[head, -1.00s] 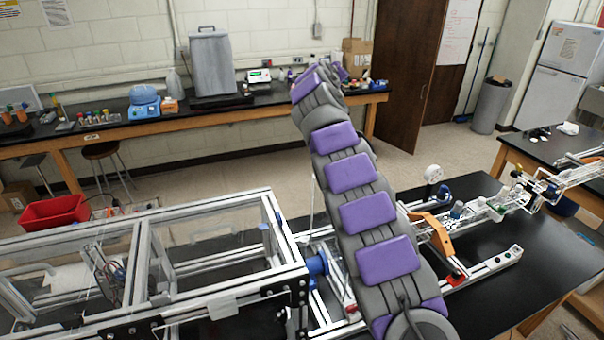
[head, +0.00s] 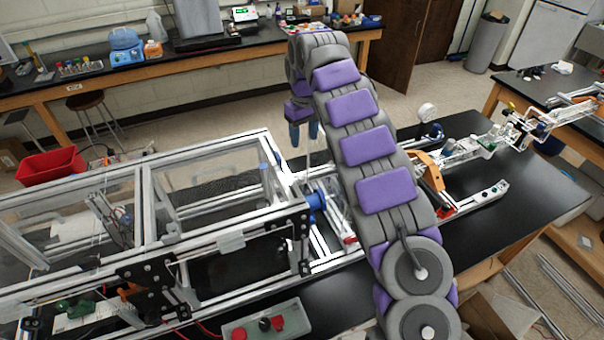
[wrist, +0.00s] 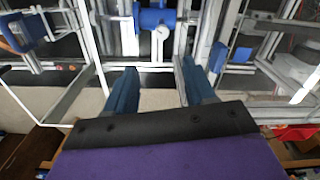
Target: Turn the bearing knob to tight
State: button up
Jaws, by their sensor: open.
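A blue cylindrical fitting (head: 316,201), probably the bearing housing, sits at the right end of the clear-panelled extrusion frame (head: 225,243). In the wrist view a blue fitting (wrist: 154,18) with a small pale round piece (wrist: 163,32) shows ahead of my fingertips, roughly between them. I cannot tell for sure which part is the bearing knob or how it is set. My gripper (head: 303,132) hangs from the bent arm, above and behind the fitting in the head view. Its two blue fingers (wrist: 156,78) are apart, with nothing between them.
A grey box with red buttons and a black knob (head: 265,324) lies at the table's front. An orange bracket (head: 430,170) and a white dial (head: 427,112) stand right of my arm. Metal bars of the frame surround the fitting. A red bin (head: 50,166) is at left.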

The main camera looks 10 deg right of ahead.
send_over(302, 176)
jog(key=f, duration=1.1)
jog(key=shift+s+a, duration=0.1)
jog(key=shift+a, duration=0.3)
jog(key=f, duration=0.1)
jog(key=d+f, duration=0.1)
jog(key=f, duration=0.1)
jog(key=shift+f+p, duration=0.25)
jog(key=shift+p, duration=0.05)
jog(key=shift+d+f, duration=0.25)
jog(key=shift+f, duration=0.3)
jog(key=shift+a, duration=0.5)
jog(key=shift+c, duration=0.4)
jog(key=shift+d, duration=0.15)
grip_shut()
